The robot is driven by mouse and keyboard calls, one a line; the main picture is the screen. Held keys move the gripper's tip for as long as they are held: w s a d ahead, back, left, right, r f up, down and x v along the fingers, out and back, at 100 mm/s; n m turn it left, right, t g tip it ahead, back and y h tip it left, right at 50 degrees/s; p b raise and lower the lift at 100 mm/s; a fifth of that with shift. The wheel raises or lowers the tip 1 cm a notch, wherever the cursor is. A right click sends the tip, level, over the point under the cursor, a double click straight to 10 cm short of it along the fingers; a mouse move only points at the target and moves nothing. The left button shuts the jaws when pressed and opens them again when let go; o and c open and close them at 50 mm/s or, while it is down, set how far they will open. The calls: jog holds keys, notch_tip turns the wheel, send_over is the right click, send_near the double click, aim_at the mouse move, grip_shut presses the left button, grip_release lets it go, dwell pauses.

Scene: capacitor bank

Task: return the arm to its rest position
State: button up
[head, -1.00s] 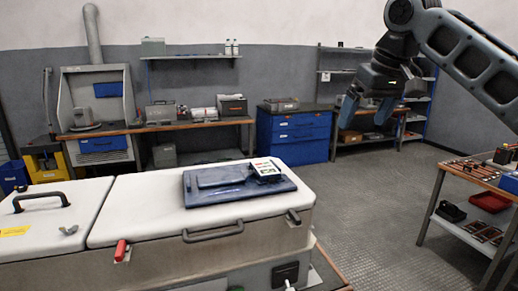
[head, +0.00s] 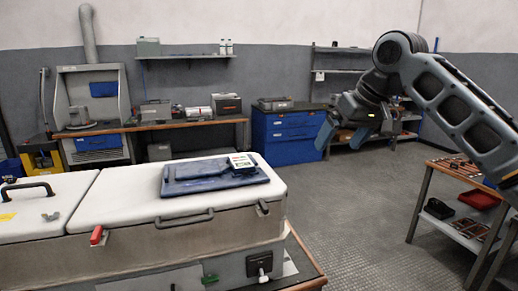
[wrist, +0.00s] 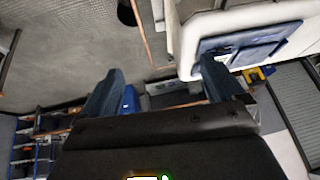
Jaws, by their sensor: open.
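My gripper (head: 341,132) hangs in the air right of centre in the head view, at the end of my raised, bent arm. Its two blue fingers are apart. In the wrist view my gripper (wrist: 160,85) shows both fingers spread with nothing between them. It is clear of the white-topped cabinet (head: 120,205), to the right of it and higher up.
A dark blue folded mat (head: 205,182) with a small white-labelled item (head: 241,162) lies on the cabinet lid. A tool cart (head: 440,180) stands at the right. A blue drawer unit (head: 285,135) and shelves line the back wall. The floor (head: 350,225) between is clear.

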jog(key=s+a+f+m+t+y+b, duration=0.1)
jog(key=s+a+f+t+y, duration=0.15)
jog(key=a+f, duration=0.5)
jog(key=s+a+f+t+y+b, duration=0.1)
jog(key=s+a+f+y, duration=0.3)
jog(key=f, duration=0.7)
jog(key=s+a+f+m+t+h+b, duration=0.25)
jog(key=s+f+m+t, duration=0.2)
jog(key=s+f, duration=0.85)
jog(key=s+d+f+m+t+h+b, duration=0.1)
jog(key=s+d+f+h, duration=0.2)
jog(key=s, duration=0.7)
jog(key=s+d+f+m+h+b, duration=0.15)
jog(key=s+d+f, duration=0.35)
jog(key=s, duration=0.6)
jog(key=s+d+r+n+h, duration=0.1)
jog(key=s+d+r, duration=0.3)
jog(key=s, duration=0.5)
jog(key=s+d+r+n+h, duration=0.1)
jog(key=s+d+r+n, duration=0.2)
jog(key=s, duration=0.6)
notch_tip(320, 180, up, 2)
jog(key=shift+d+r+t+b, duration=0.15)
jog(key=shift+d+t+b, duration=0.3)
jog(key=shift+d, duration=0.6)
jog(key=shift+h, duration=0.25)
